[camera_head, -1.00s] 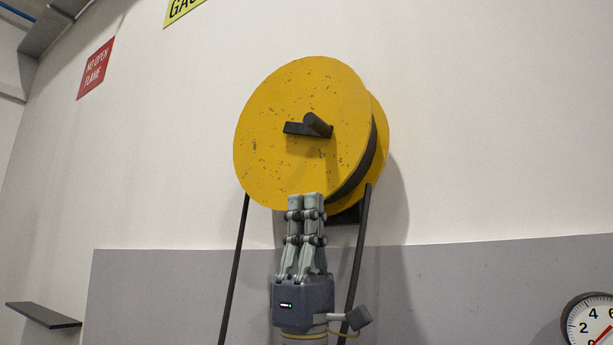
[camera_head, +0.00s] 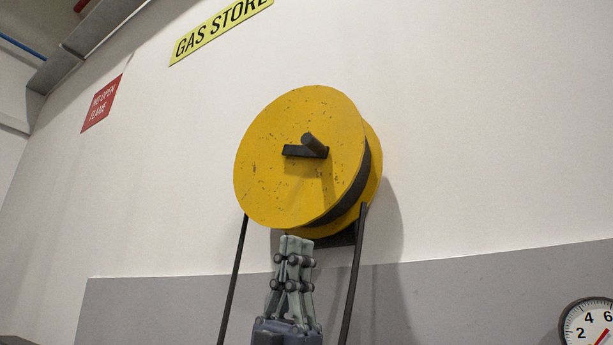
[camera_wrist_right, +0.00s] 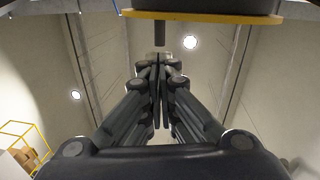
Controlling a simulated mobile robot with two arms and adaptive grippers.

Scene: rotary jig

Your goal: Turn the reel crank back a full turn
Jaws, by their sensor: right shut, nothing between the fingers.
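The reel (camera_head: 290,185) is a large yellow disc drum on the wall, with a dark hose hanging down on both sides. Its crank (camera_head: 304,151) is a short dark arm at the disc's middle with a round handle (camera_head: 314,144) sticking out toward me at the arm's right end. My right gripper (camera_head: 297,240) points up just below the reel's lower edge. It is shut and empty, apart from the crank. In the right wrist view the shut fingers (camera_wrist_right: 159,62) point up, with the reel's yellow edge (camera_wrist_right: 200,16) and the dark handle (camera_wrist_right: 161,36) above them. My left gripper is not in view.
A round gauge (camera_head: 588,325) is on the wall at the lower right. A yellow sign (camera_head: 220,28) and a red sign (camera_head: 101,103) hang at the upper left.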

